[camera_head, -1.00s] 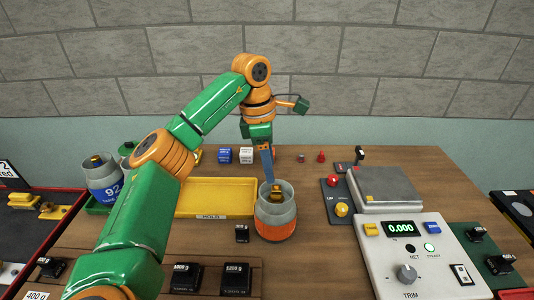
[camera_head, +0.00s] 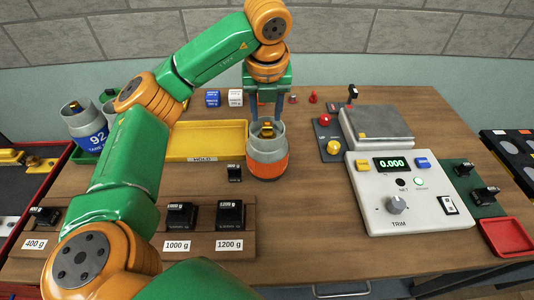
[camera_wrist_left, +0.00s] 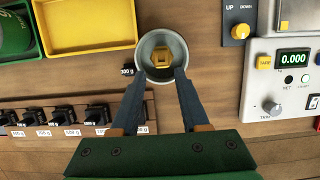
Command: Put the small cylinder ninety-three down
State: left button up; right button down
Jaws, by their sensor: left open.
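A grey cylinder with an orange band (camera_head: 267,165) stands upright on the wooden table, right of the yellow tray. Its number is not readable. A yellow piece (camera_head: 267,130) shows in its open top. My left gripper (camera_head: 267,108) is open, pointing down, with its two fingers spread just behind the cylinder. In the left wrist view the fingertips (camera_wrist_left: 160,75) lie at either side of the near part of the cylinder's rim (camera_wrist_left: 139,48); whether they touch it I cannot tell. My right gripper is not in view.
A yellow tray (camera_head: 207,156) and a cylinder marked 92 (camera_head: 88,138) stand left. A small black weight (camera_head: 234,173) is close beside the orange-banded cylinder. A scale plate (camera_head: 376,121) and its 0.000 panel (camera_head: 405,215) are right. Black weights sit on a wooden rack (camera_head: 200,215) in front.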

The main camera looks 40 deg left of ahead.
aim_at(267, 125)
pick_arm(q)
jog(key=p+x, duration=0.1)
jog(key=x, duration=0.1)
jog(key=p+x, duration=0.1)
jog(key=x, duration=0.1)
jog(key=shift+w+a+f, duration=0.15)
jog(key=shift+w+f, duration=0.1)
jog(key=shift+w, duration=0.2)
jog(key=shift+f, duration=0.45)
grip_shut()
jog(key=shift+w+r, duration=0.1)
jog(key=shift+r, duration=0.05)
dwell(0.3)
